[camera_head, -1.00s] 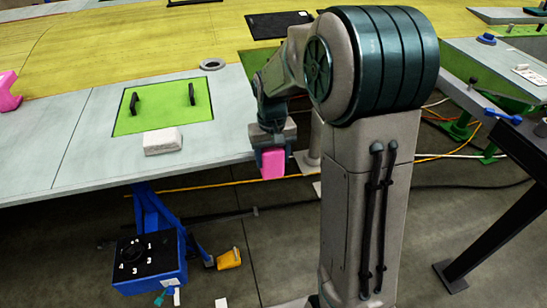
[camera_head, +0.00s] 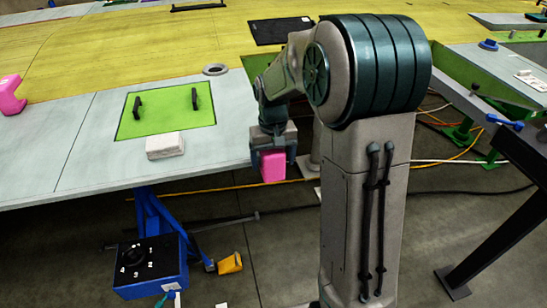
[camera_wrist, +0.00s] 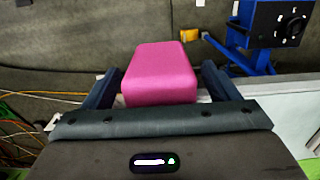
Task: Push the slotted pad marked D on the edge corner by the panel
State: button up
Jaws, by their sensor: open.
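A pink block-shaped pad (camera_head: 272,167) is at the near right corner of the pale wing edge (camera_head: 225,145). My gripper (camera_head: 272,158) hangs there with one finger on each side of the pad. In the wrist view the pad (camera_wrist: 158,72) sits between the two dark fingers, with narrow gaps beside it, so the jaws look open around it. Its slot and any letter D are hidden, and I cannot tell how far it sits on the edge. A green panel (camera_head: 165,118) with two black handles lies left of the corner.
A white block (camera_head: 165,146) lies by the green panel. Another pink piece (camera_head: 12,98) is at the far left. A blue stand with a numbered dial box (camera_head: 150,265) is below the edge; its box (camera_wrist: 280,22) shows in the wrist view. Cables cross the floor.

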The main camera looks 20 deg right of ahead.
jog(key=shift+r, duration=0.15)
notch_tip(320, 180, up, 14)
jog(key=b, duration=0.1)
jog(key=shift+w+f, duration=0.2)
jog(key=s+f+t, duration=0.2)
jog(key=s, duration=0.8)
jog(key=s+f+t, duration=0.2)
jog(key=s+f, duration=0.1)
jog(key=s, duration=0.8)
jog(key=shift+s+f, duration=0.2)
jog(key=shift+f, duration=0.15)
